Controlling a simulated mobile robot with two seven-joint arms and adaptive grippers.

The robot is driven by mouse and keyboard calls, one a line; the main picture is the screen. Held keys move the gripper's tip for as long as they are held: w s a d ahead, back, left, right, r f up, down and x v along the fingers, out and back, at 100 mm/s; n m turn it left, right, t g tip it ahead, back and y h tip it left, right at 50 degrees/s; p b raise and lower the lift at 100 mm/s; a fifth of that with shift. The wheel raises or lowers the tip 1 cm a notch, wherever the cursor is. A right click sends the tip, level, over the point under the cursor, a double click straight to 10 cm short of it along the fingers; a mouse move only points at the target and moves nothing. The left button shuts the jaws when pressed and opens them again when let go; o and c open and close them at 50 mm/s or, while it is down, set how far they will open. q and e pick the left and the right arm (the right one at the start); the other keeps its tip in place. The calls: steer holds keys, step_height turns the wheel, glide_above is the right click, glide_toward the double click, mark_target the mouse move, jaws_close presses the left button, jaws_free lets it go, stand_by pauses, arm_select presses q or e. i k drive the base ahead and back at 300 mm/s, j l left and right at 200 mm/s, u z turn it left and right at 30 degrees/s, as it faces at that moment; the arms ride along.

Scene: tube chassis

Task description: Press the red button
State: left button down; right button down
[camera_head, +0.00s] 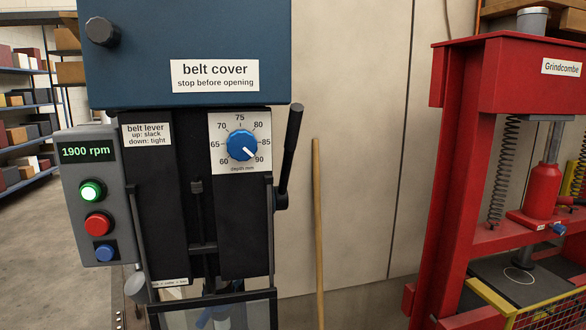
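The red button (97,225) is round and sits on the front of a grey control box (74,174) at the left of the machine. A display (86,151) at the top of the box reads 1900 rpm. Nothing covers the red button. Neither of my grippers shows in this view.
The machine has a blue belt cover (187,32), a blue dial (242,146) pointing near 90, and a black belt lever (289,150) pointing up. A wooden pole (318,235) leans on the wall. A red press (468,150) stands right. Shelves (30,110) are behind.

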mark_target(97, 225)
steer(key=j+u, duration=0.2)
steer(key=u, duration=0.9)
steer(key=k+j, duration=0.15)
steer(key=j, duration=0.1)
